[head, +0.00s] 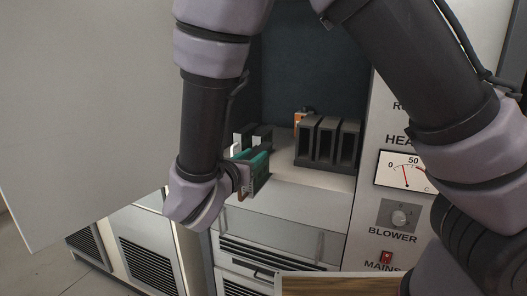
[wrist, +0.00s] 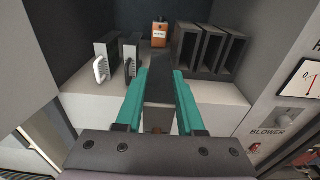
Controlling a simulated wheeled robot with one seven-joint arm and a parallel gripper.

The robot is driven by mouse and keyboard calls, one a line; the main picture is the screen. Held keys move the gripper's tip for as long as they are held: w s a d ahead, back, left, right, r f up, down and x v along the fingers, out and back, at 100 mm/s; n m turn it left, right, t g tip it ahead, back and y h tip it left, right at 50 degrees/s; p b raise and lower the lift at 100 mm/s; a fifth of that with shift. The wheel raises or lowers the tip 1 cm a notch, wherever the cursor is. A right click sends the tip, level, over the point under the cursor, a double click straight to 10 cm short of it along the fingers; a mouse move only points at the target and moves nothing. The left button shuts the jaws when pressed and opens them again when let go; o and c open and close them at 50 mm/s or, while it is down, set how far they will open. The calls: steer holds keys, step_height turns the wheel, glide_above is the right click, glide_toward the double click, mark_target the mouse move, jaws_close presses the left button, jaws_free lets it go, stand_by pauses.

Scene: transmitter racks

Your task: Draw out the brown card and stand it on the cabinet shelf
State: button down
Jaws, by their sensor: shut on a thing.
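My gripper (wrist: 159,78) has teal fingers closed on the two sides of a dark, upright card, the brown card (wrist: 158,92). A small brown part shows at its near end, low between the fingers. In the head view my gripper (head: 253,165) is at the front edge of the cabinet shelf (head: 290,180), with the card mostly hidden by the fingers and wrist. The card is in front of the shelf's standing items and clear of the slots. I cannot tell whether its underside touches the shelf.
Three dark open-fronted slots (wrist: 210,48) stand right. A small orange labelled box (wrist: 159,35) is at the back. A control panel (head: 400,215) borders the right; an open pale door (head: 80,110) is left.

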steer(key=shift+w, duration=0.15)
steer(key=r+x, duration=0.1)
steer(key=x, duration=1.9)
steer(key=shift+w+d+r, duration=0.2)
steer(key=shift+w, duration=0.1)
stand_by(0.8)
steer(key=shift+f, duration=0.8)
stand_by(0.5)
steer(key=shift+c, duration=2.2)
jaws_free()
